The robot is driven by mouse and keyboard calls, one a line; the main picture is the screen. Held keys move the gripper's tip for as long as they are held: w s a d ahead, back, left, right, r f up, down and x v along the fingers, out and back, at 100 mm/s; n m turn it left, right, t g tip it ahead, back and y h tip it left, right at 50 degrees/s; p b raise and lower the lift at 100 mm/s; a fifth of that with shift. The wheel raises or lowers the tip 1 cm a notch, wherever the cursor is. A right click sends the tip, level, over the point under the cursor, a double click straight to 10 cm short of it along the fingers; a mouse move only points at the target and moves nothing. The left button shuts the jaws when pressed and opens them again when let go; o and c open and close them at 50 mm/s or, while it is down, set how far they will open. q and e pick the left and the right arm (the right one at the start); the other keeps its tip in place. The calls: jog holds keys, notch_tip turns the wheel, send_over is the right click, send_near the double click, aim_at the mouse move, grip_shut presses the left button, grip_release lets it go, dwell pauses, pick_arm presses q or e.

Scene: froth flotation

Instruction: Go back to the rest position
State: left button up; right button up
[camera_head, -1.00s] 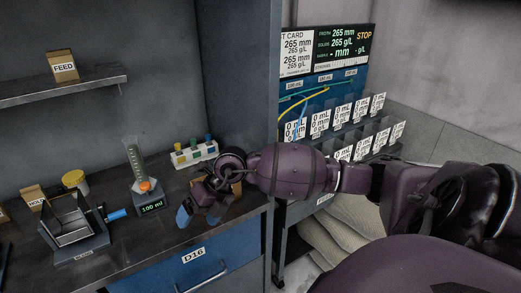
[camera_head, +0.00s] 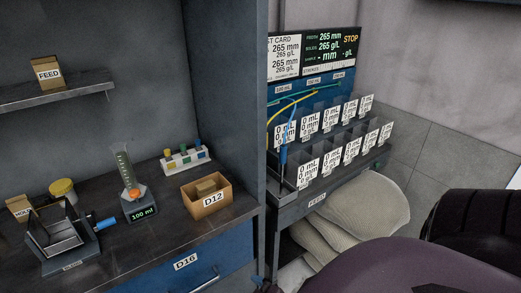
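Neither of my grippers shows clearly in the head view. A dark part of my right arm (camera_head: 478,228) is at the right edge, away from the bench. A small dark bit at the bottom edge is too cut off to identify. An open cardboard box (camera_head: 207,200) labelled D12 stands upright on the bench near its right front corner, with a smaller brown block inside. Nothing of mine touches it.
The bench (camera_head: 150,240) also holds a graduated cylinder (camera_head: 126,170) on a 100 ml display, a vial rack (camera_head: 184,159) and a metal trough device (camera_head: 62,240). Right of the cabinet wall stand a labelled rack (camera_head: 330,140) and pale sacks (camera_head: 350,220).

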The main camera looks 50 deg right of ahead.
jog(key=s+f+m+g, duration=0.1)
jog(key=s, duration=0.1)
jog(key=s+f+g, duration=0.1)
jog(key=s+f, duration=0.1)
jog(key=shift+f+m, duration=0.1)
jog(key=shift+m, duration=0.3)
